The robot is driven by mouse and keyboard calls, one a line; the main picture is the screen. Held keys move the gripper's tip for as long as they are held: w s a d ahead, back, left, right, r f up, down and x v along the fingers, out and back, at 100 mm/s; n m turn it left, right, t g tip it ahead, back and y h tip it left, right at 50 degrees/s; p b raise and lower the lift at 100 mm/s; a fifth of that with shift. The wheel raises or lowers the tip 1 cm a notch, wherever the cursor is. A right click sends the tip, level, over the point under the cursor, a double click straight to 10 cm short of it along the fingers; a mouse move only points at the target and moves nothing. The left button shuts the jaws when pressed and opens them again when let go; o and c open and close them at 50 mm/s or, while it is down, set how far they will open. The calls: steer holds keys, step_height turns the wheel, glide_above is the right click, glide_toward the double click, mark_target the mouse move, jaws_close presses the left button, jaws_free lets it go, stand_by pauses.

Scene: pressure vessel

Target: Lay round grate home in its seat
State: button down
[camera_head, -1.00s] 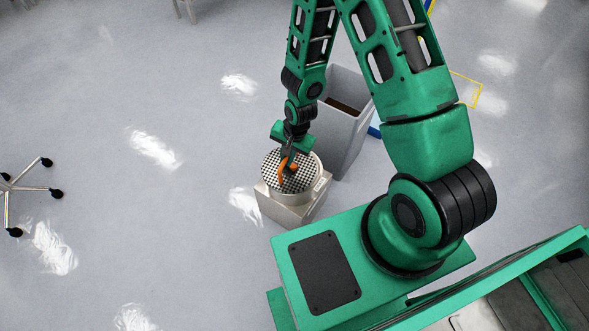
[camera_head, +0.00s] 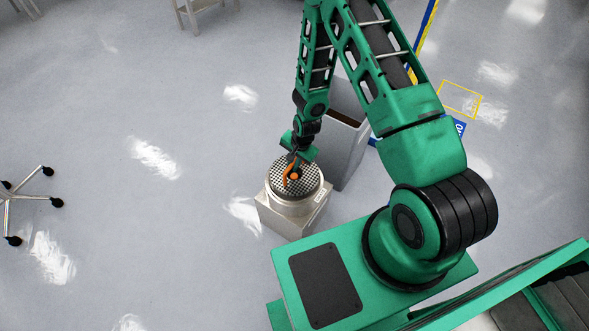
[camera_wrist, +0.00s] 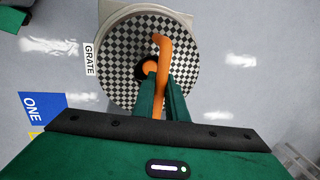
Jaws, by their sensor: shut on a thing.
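The round grate (camera_wrist: 120,78) is a disc with a black and white checkered face and an orange handle (camera_wrist: 163,60). It also shows in the head view (camera_head: 283,182), over the top of the pale round vessel (camera_head: 291,206). My gripper (camera_head: 292,176) is shut on the orange handle, and its fingers show in the wrist view (camera_wrist: 160,98). The grate looks roughly level and about centred on the vessel's rim. I cannot tell whether it rests fully in the seat or sits slightly above it. The seat itself is hidden under the grate.
A label reading GRATE (camera_wrist: 89,59) is beside the disc. The vessel stands on a square metal base (camera_head: 283,222). A tall grey bin (camera_head: 347,150) stands close behind to the right. A wheeled chair base (camera_head: 30,203) is far left. The floor between is clear.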

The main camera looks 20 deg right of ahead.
steer(key=shift+w+f, duration=0.1)
steer(key=shift+w, duration=0.1)
steer(key=shift+f, duration=2)
steer(key=c, duration=1.8)
jaws_free()
steer(key=shift+o, duration=0.2)
step_height(320, 180, up, 12)
steer(key=s+d, duration=0.1)
steer(key=s, duration=0.1)
steer(key=shift+d, duration=0.25)
